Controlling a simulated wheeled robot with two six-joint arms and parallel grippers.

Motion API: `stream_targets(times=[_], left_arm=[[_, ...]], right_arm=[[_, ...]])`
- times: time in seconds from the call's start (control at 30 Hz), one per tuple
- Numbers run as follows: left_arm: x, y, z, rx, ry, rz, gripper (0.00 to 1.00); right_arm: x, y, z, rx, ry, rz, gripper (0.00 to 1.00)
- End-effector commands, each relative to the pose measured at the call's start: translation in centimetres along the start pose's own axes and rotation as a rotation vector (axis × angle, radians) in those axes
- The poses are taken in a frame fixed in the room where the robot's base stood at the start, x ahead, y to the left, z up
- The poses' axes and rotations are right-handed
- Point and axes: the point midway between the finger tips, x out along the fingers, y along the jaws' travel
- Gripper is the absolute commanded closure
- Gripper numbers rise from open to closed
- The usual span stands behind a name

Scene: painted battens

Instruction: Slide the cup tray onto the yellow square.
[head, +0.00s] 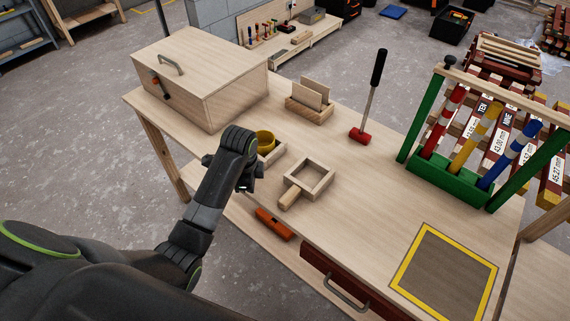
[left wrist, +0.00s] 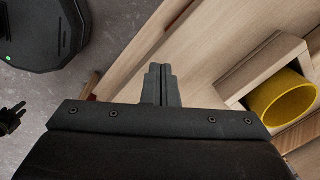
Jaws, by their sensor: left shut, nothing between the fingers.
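The cup tray (head: 276,157) is a small pale wooden tray on the bench, with a yellow cup (head: 265,140) in it. In the left wrist view the tray (left wrist: 262,70) and cup (left wrist: 283,98) show at the right, partly cut off by the edge. The yellow square (head: 408,266) is an outline on the bench's near right part, with nothing on it. My left gripper (head: 246,187) is shut and empty, near the bench's front edge, just in front of the tray. Its closed fingers (left wrist: 161,84) show in the left wrist view. My right gripper is not clearly seen.
A wooden frame with a handle (head: 308,178) lies just right of the tray. A large wooden box (head: 205,85), a slotted holder (head: 310,104), a red-headed mallet (head: 361,136) and a green rack (head: 450,183) stand farther back. Bare bench lies between frame and square.

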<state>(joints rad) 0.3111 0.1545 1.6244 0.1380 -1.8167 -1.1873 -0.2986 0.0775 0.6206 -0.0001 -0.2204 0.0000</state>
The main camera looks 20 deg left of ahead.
Motion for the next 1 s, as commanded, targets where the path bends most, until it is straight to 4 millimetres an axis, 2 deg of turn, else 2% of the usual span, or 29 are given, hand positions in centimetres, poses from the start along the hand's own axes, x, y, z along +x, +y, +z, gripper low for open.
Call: stream_targets(times=[0.03, 0.2, 0.33, 0.5, 0.67, 0.77, 1.0], left_arm=[[-0.9, -1.9, -1.0, 0.078, 0.001, 0.009, 1.0], [-4.2, -6.9, -3.9, 0.371, 0.007, 0.062, 1.0], [-6.5, -9.2, -5.4, 0.534, 0.015, 0.092, 1.0], [-7.9, -10.5, -6.3, 0.639, 0.023, 0.111, 1.0], [-6.9, -10.5, -6.4, 0.655, 0.025, 0.118, 1.0], [-5.3, -10.2, -6.3, 0.653, 0.024, 0.117, 1.0], [-0.1, -9.6, -6.3, 0.653, 0.024, 0.118, 1.0]], right_arm=[[0.0, -0.2, 0.0, 0.001, 0.0, -0.003, 0.64], [0.0, -0.5, 0.0, 0.002, 0.001, -0.006, 0.64], [-0.1, -0.4, 0.0, 0.002, 0.001, -0.005, 0.64], [-0.1, -0.1, 0.0, 0.0, 0.001, -0.001, 0.64], [-0.3, 0.3, 0.0, -0.001, 0.0, 0.003, 0.64], [-0.6, 0.4, 0.0, -0.001, 0.0, 0.004, 0.64], [-0.9, 0.4, 0.0, -0.001, -0.001, 0.004, 0.64]])
